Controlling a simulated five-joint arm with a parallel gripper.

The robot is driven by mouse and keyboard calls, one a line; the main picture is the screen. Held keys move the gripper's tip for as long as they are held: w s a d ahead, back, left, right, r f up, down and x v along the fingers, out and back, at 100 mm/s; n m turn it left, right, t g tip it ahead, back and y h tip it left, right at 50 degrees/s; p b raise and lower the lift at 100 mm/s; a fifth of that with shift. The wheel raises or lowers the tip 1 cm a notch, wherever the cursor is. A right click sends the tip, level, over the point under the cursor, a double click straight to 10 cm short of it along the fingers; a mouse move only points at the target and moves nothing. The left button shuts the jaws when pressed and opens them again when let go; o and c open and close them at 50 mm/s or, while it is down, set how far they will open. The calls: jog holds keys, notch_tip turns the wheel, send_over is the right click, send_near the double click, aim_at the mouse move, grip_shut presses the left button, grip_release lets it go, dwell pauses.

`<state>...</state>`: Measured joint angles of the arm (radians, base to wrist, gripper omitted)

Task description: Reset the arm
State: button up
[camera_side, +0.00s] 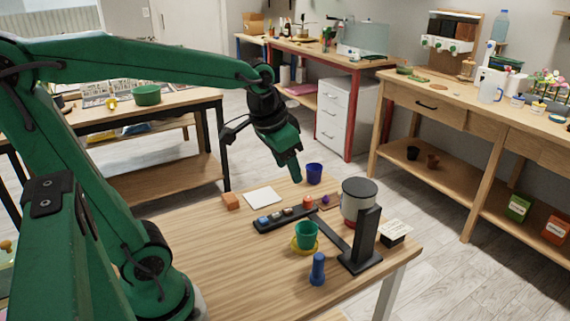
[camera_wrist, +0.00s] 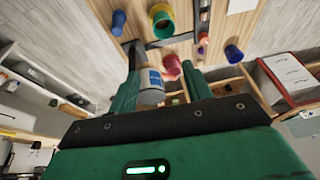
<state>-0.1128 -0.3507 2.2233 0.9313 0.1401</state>
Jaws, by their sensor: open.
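My green arm reaches out over the wooden table (camera_side: 215,262). My gripper (camera_side: 295,175) points down above the table's far part, just left of a dark blue cup (camera_side: 314,174). In the wrist view the two green fingers of my gripper (camera_wrist: 160,88) stand apart. I see nothing held between them. Beyond them, in that view, are a pale cylinder with a blue label (camera_wrist: 150,80), red and purple things, and the blue cup (camera_wrist: 234,53).
A black stand (camera_side: 367,240) with a grey container is at the right. A green pot (camera_side: 307,235) sits on a yellow saucer, behind a blue upright object (camera_side: 317,270). The near left tabletop is clear.

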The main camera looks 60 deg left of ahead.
jog(key=s+d+t, duration=0.1)
jog(key=s+d, duration=0.2)
jog(key=s, duration=0.5)
jog(key=shift+s+d+f+t, duration=0.2)
jog(key=shift+d+f+t, duration=0.05)
jog(key=shift+f+t, duration=0.15)
jog(key=shift+o, duration=0.2)
dwell(0.4)
